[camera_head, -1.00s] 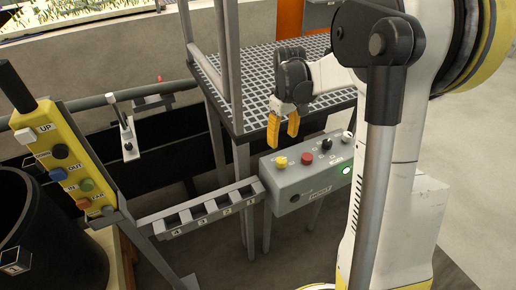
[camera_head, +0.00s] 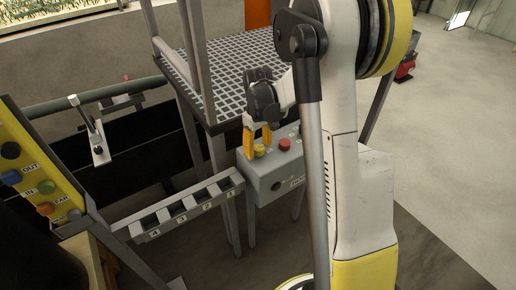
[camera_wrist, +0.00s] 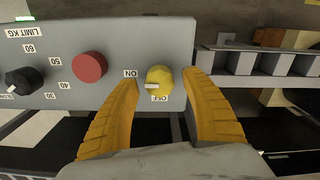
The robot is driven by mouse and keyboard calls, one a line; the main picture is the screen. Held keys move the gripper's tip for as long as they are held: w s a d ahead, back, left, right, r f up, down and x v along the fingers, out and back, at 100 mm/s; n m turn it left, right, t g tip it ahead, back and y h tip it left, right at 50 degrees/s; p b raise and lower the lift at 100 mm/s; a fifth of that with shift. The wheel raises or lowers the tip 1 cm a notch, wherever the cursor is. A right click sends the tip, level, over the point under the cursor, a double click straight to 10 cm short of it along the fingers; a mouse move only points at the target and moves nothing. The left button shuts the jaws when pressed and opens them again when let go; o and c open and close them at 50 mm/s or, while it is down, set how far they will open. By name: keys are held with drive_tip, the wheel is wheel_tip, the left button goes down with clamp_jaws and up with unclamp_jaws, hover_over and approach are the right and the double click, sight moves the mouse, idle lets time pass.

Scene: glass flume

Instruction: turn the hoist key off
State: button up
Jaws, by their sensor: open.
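The hoist key is a yellow round knob (camera_wrist: 160,79) on the grey control box (camera_head: 268,179). In the wrist view its white pointer lies left of its middle, pointing roughly left. A label reading ON is to its left and one reading OFF is below it. My gripper (camera_wrist: 161,82) is open, with one yellow finger on each side of the knob. A small gap shows at each side; I cannot tell whether either finger touches. In the head view my gripper (camera_head: 258,138) points down at the knob (camera_head: 260,150).
A red button (camera_wrist: 90,66) and a black dial (camera_wrist: 24,81) sit along the same box. A grated platform (camera_head: 240,75) stands behind it. A slotted rack (camera_head: 185,209) adjoins the box's left side. A yellow button panel (camera_head: 40,175) is at far left.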

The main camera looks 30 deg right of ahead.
drive_tip(key=c, duration=1.2)
drive_tip(key=m, duration=0.4)
drive_tip(key=shift+d+m, duration=0.1)
drive_tip(key=shift+m, duration=0.3)
drive_tip(key=m, duration=0.4)
drive_tip(key=shift+m+p, duration=0.3)
drive_tip(key=shift+p, duration=0.1)
drive_tip(key=m, duration=0.4)
drive_tip(key=shift+s+d+m, duration=0.1)
drive_tip(key=shift+m, duration=2.1)
